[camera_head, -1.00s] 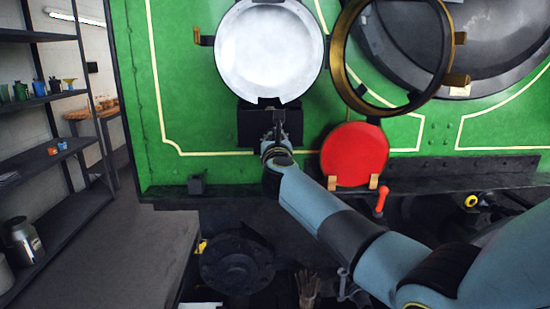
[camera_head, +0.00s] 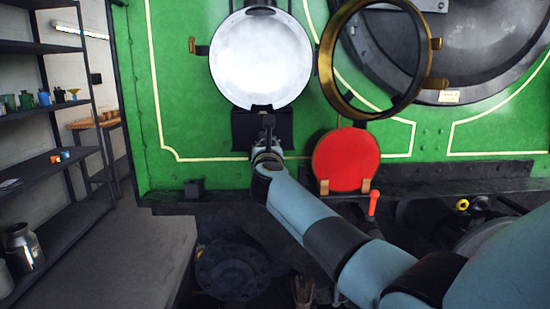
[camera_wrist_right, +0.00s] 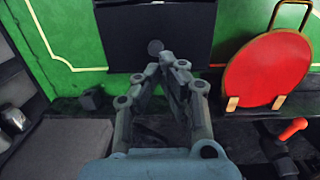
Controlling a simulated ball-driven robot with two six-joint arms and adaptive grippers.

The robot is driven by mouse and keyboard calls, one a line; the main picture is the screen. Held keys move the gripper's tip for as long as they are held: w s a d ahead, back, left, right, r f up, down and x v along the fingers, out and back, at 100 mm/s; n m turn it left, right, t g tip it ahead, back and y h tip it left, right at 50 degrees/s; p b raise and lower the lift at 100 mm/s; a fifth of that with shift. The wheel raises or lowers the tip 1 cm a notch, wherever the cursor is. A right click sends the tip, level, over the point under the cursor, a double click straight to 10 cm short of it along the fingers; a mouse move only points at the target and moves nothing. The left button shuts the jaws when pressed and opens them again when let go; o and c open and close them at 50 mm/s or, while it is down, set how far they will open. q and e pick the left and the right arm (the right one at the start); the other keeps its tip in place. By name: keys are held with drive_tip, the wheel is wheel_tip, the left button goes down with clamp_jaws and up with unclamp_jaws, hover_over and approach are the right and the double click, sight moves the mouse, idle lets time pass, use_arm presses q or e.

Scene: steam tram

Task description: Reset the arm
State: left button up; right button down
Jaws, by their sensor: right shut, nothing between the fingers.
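My right gripper (camera_head: 267,122) reaches in from the right, in front of a black box (camera_head: 243,131) under a round lamp with a white face (camera_head: 260,60). In the right wrist view the gripper (camera_wrist_right: 168,62) is shut, its fingertips together and nothing held. The fingertips overlap the lower part of the black box (camera_wrist_right: 120,36) in that view; I cannot tell whether they touch it. My left gripper is not in view.
A red disc (camera_head: 346,160) stands right of the gripper, below an open brass ring (camera_head: 331,75). A red-handled lever (camera_head: 373,203) is close to my forearm. The green tram front (camera_head: 185,100) is behind. Shelves (camera_head: 50,178) stand at left; grey surface (camera_head: 135,255) is clear.

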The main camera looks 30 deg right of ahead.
drive_tip(key=r+v, duration=0.1)
drive_tip(key=v, duration=0.7)
drive_tip(key=s+a+f+n+g+y+b, duration=0.1)
drive_tip(key=s+f+n+y+b, duration=0.15)
drive_tip(key=s+f+n, duration=0.9)
drive_tip(key=s+a+f+n+g+y+b, duration=0.1)
drive_tip(key=s+f+g+b, duration=0.15)
drive_tip(key=f, duration=1.75)
drive_tip(key=s+a+f+n+g+y+b, duration=0.1)
drive_tip(key=s+f+n+y+b, duration=0.15)
drive_tip(key=s+f+n, duration=0.9)
drive_tip(key=s+a+f+n+g+y+b, duration=0.1)
drive_tip(key=s+a+f+n+g, duration=0.2)
drive_tip(key=s+f, duration=0.7)
drive_tip(key=s+f+n+g+y+b, duration=0.2)
drive_tip(key=s+f+n+g, duration=0.15)
drive_tip(key=s+f, duration=0.6)
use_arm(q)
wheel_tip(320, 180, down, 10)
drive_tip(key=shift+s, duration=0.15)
use_arm(e)
drive_tip(key=s+f+n+g, duration=0.2)
drive_tip(key=s+f+n, duration=0.1)
drive_tip(key=s+n, duration=0.3)
drive_tip(key=s+f+n+g, duration=0.2)
drive_tip(key=s+f+n, duration=0.2)
drive_tip(key=s+n, duration=0.2)
drive_tip(key=shift+s+d+f, duration=0.25)
drive_tip(key=shift+s+f, duration=0.05)
drive_tip(key=shift+s, duration=0.95)
